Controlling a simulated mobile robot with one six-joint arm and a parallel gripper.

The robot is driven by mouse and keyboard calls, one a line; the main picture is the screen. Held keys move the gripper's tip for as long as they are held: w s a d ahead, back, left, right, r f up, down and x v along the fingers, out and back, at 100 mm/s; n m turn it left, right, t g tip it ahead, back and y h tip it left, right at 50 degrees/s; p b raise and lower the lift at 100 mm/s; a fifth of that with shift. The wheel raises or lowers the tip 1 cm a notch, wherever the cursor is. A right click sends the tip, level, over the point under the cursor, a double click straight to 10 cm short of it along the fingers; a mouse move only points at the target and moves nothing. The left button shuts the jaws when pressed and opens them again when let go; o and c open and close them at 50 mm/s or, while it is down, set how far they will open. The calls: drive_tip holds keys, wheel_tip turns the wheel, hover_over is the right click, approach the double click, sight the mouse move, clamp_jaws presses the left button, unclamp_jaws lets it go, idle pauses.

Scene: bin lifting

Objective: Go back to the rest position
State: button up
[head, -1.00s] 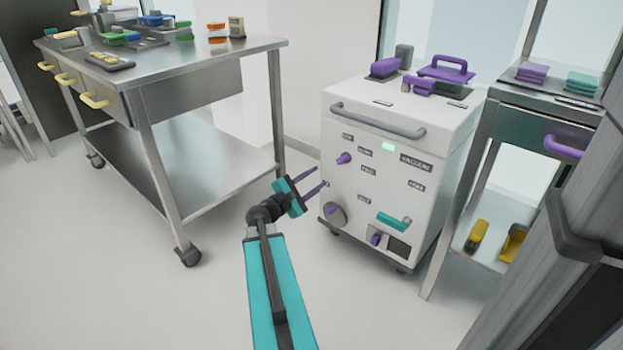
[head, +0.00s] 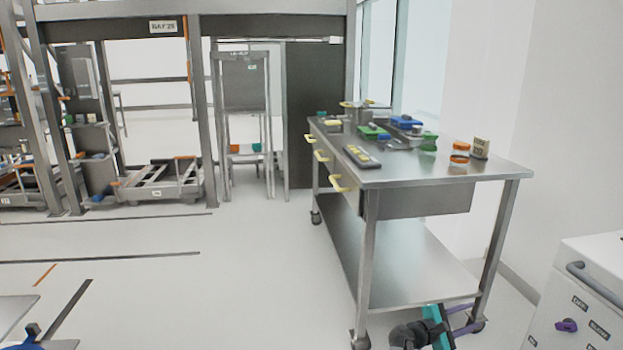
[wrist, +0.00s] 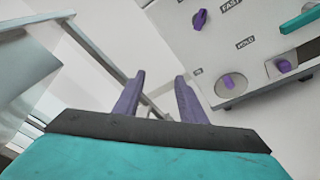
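My gripper (head: 465,320) is at the bottom right of the head view, low in front of the steel cart and left of the white machine. In the wrist view my gripper (wrist: 158,95) shows two purple fingers standing apart with nothing between them. It is open and empty. The white machine (wrist: 245,75) fills the upper right of the wrist view, with purple knobs and a teal handle. Only its left part shows in the head view (head: 590,275).
A wheeled steel cart (head: 450,172) with yellow drawer handles stands right of centre, bearing small coloured items. A steel rack (head: 200,100) with low trolleys (head: 160,185) stands at the back left. The floor (head: 230,290) left of the cart is clear.

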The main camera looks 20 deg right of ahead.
drive_tip(key=w+a+f+t+y+p, duration=0.1)
drive_tip(key=w+a+f+y+p, duration=0.2)
drive_tip(key=a+p, duration=0.75)
drive_tip(key=a+f+y+p, duration=0.3)
drive_tip(key=a+f+p, duration=0.2)
drive_tip(key=a, duration=1)
drive_tip(key=s+a+f+m+g+y+p, duration=0.2)
drive_tip(key=s+a, duration=0.4)
drive_tip(key=a, duration=0.4)
drive_tip(key=s+a+f+m+g+y+p, duration=0.2)
drive_tip(key=s+a+y, duration=0.3)
drive_tip(key=a, duration=0.5)
drive_tip(key=s+a+f+m+g+y+p, duration=0.1)
drive_tip(key=s+a+m+y+p, duration=0.3)
drive_tip(key=s+a, duration=0.4)
drive_tip(key=a+f, duration=0.1)
drive_tip(key=a, duration=0.2)
drive_tip(key=shift+s+g, duration=0.2)
drive_tip(key=shift+g, duration=0.2)
drive_tip(key=shift+c, duration=0.9)
